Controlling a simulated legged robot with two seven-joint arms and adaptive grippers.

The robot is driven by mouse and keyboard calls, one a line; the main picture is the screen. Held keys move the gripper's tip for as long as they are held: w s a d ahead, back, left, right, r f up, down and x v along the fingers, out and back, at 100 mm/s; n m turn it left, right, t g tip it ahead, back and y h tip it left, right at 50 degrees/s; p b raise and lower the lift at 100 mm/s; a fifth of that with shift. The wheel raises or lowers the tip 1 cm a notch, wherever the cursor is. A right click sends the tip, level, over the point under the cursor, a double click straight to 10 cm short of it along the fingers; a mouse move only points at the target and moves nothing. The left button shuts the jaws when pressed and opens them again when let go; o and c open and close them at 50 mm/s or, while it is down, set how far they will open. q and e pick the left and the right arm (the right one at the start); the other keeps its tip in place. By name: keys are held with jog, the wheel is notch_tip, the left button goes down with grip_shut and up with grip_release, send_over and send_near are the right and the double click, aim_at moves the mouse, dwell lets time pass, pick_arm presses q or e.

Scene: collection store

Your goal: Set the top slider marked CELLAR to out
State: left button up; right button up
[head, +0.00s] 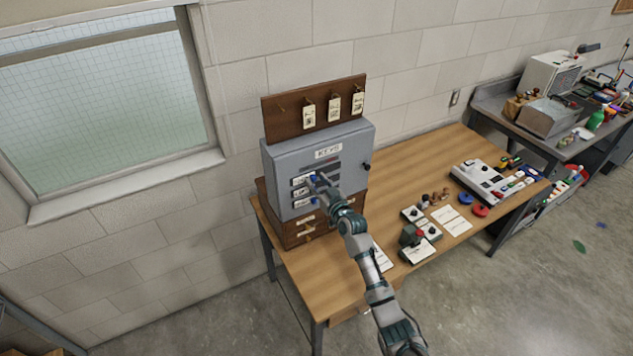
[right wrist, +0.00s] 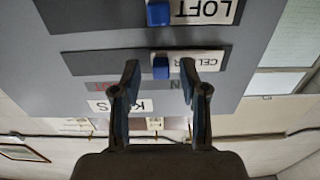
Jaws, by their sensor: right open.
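The grey key cabinet (head: 285,175) stands on a wooden drawer unit on the table. Its front has several sliders with white labels and blue knobs. In the right wrist view, which is upside down, the CELLAR label (right wrist: 208,62) lies beside its blue knob (right wrist: 161,72). The knob is nearer the IN mark (right wrist: 187,92) than the red, partly hidden OUT mark (right wrist: 103,86). My right gripper (right wrist: 160,67) is open, with one finger on each side of the CELLAR knob; contact cannot be told. In the head view my right gripper (head: 322,184) is at the cabinet front. My left gripper is not in view.
The LOFT slider's knob (right wrist: 158,14) is close to the CELLAR one. A board with hanging tags (head: 284,108) stands behind the cabinet. Switch boxes, papers and a grey device (head: 477,178) lie on the table's right part.

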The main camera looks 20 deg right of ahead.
aim_at(335, 166)
jog(key=shift+w, duration=0.2)
jog(key=shift+c, duration=0.3)
grip_shut()
jog(key=d+b, duration=0.2)
jog(key=d, duration=0.1)
jog(key=d+b, duration=0.2)
jog(key=b, duration=0.1)
jog(key=w+d+b, duration=0.1)
jog(key=d+b, duration=0.1)
jog(key=d, duration=0.1)
jog(key=shift+d+f, duration=0.25)
jog(key=shift+d, duration=0.05)
jog(key=shift+d+b, duration=0.35)
jog(key=shift+b, duration=0.05)
jog(key=shift+r, duration=0.2)
jog(key=shift+a+r, duration=0.15)
jog(key=shift+r, duration=0.05)
